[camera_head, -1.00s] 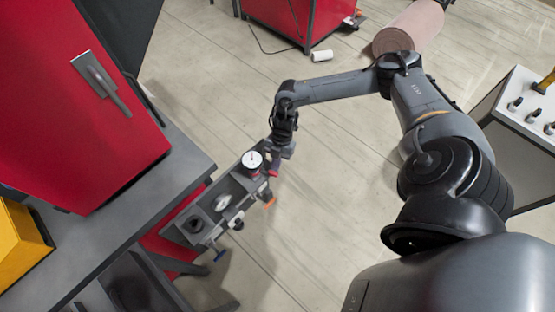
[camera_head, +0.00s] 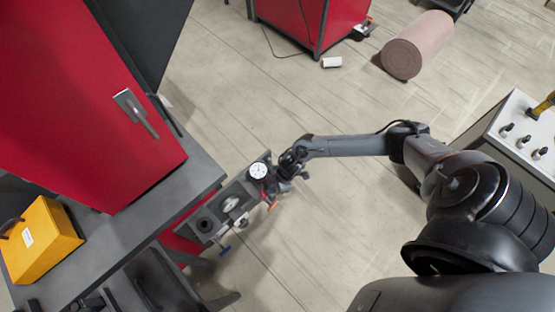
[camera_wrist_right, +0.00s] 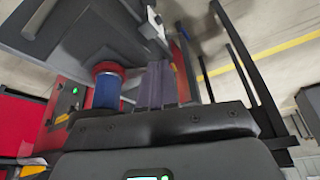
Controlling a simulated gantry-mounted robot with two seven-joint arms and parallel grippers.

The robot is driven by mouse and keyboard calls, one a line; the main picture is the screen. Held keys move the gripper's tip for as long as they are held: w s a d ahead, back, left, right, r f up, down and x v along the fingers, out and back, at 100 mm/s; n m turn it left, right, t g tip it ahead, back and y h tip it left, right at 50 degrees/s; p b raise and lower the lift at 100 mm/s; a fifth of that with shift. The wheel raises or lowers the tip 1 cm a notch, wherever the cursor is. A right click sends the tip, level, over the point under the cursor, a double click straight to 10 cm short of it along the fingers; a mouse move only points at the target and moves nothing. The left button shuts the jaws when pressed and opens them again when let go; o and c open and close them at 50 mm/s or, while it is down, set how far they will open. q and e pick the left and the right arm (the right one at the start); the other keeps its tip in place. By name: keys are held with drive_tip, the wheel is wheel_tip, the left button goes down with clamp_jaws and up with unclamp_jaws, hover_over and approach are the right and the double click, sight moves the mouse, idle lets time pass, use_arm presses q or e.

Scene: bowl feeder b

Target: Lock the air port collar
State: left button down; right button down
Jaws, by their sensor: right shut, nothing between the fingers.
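In the right wrist view, a blue cylinder with a red collar (camera_wrist_right: 107,68) stands at the left of the fingers, beside a grey panel; it looks like the air port collar, but I cannot tell its lock state. My right gripper (camera_wrist_right: 155,80) is shut and empty, its dark fingers together just right of the blue cylinder. I cannot tell whether they touch it. In the head view, my right gripper (camera_head: 280,184) is at the right end of the grey fixture (camera_head: 217,200), beside the white dial gauge (camera_head: 259,171); the collar is hidden there. My left gripper is not in view.
An orange handle (camera_head: 272,206) and a blue handle (camera_head: 225,251) stick out from the fixture's front. A grey bench (camera_head: 150,215) carries a red cabinet (camera_head: 90,120) and a yellow box (camera_head: 42,240) at left. Floor right of the fixture is open.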

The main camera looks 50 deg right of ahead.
drive_tip(key=shift+w+a+m+p, duration=0.15)
drive_tip(key=shift+a+m+p, duration=0.4)
drive_tip(key=shift+m+p, duration=0.2)
drive_tip(key=s+d+r+p, duration=0.3)
drive_tip(key=d+r, duration=0.3)
drive_tip(key=r, duration=0.3)
drive_tip(key=shift+s+r, duration=0.15)
drive_tip(key=shift+s, duration=0.75)
